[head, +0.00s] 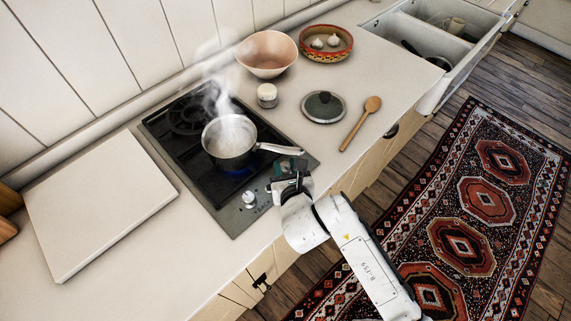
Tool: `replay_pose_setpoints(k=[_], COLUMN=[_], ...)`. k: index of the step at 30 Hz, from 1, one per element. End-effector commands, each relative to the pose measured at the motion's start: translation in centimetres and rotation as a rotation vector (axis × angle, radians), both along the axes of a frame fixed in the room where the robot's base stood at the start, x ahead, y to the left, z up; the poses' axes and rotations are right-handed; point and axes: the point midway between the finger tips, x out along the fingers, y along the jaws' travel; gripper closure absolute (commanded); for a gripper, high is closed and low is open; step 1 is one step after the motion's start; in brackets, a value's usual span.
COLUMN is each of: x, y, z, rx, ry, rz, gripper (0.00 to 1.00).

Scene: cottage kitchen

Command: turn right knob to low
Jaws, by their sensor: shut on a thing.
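The black gas stove (187,133) is set into the counter. A steaming pot (229,150) stands on its front burner, with a blue flame showing under it. The left knob (248,198) is pale and in plain view on the stove's front strip. My gripper (279,188) reaches in from the lower right and is shut at the right end of that strip, on the right knob. My gripper hides the right knob, so its setting cannot be read.
The pot's handle (280,149) sticks out to the right, just above my gripper. A lid (323,106), a wooden spoon (361,124), a salt jar (267,95), a pink bowl (267,54) and a garlic dish (326,42) lie right. A white board (98,200) lies left. A drawer (440,45) stands open.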

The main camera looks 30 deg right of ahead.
Motion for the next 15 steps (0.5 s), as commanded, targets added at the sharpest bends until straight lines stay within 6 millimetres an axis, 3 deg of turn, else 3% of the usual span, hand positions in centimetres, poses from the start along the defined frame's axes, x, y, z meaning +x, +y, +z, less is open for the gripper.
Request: replay_pose_setpoints(k=[9, 10, 13, 15], x=[0.05, 0.05, 0.04, 0.04], y=[0.02, 0.03, 0.02, 0.01], z=[0.08, 0.08, 0.06, 0.05], rx=[-0.001, -0.001, -0.001, 0.0], ry=[-0.002, -0.002, -0.002, -0.002], rz=[0.002, 0.002, 0.001, 0.001], gripper=[0.97, 0.66, 0.56, 0.56])
